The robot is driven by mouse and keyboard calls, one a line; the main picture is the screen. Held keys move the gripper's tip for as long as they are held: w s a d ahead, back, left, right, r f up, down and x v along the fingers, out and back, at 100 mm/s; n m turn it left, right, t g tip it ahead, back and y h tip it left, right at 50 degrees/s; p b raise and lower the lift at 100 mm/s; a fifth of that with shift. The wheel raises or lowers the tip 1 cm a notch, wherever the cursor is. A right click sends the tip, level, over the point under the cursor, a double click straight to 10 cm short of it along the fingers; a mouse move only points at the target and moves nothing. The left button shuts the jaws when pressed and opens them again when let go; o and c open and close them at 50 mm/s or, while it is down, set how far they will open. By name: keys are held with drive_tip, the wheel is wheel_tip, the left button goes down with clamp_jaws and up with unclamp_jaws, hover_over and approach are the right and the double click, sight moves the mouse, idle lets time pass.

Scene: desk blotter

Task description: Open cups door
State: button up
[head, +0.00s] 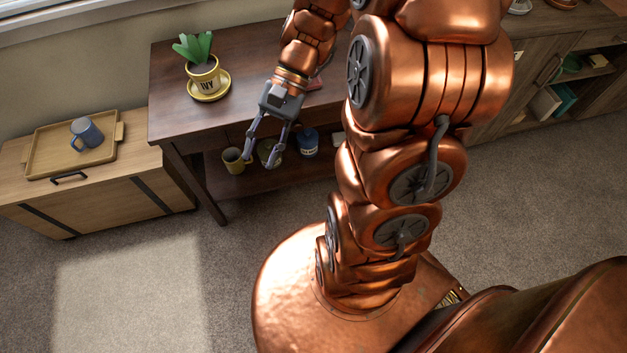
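My gripper (262,160) is open, its two fingers apart and pointing down in front of the dark wooden desk. Nothing shows between the fingers. Behind them, on the desk's lower shelf, are a yellow mug (233,160), a greenish mug (269,150) partly hidden by the fingers, and a blue container (308,142). No door shows in front of these cups. A grey-brown cabinet (515,110) at the right has a door with a dark handle (548,70). I cannot tell which door is the cups door. My arm hides part of the desk and cabinet.
On the dark desk (170,110) stands a potted plant (204,75) on a yellow saucer. A light wooden cabinet (110,205) at the left bears a tray (45,155) with a blue mug (86,133). Books (546,103) fill an open compartment at right. The carpet at front left is clear.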

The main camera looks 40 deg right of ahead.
drive_tip(key=s+d+r+n+h, duration=0.2)
drive_tip(key=s+n+h, duration=0.7)
drive_tip(key=s, duration=0.3)
drive_tip(key=shift+s+r+t, duration=0.2)
drive_tip(key=shift+s+t, duration=0.05)
drive_tip(key=shift+t, duration=0.15)
drive_tip(key=shift+d, duration=0.1)
drive_tip(key=shift+c, duration=1.2)
drive_tip(key=shift+s, duration=0.2)
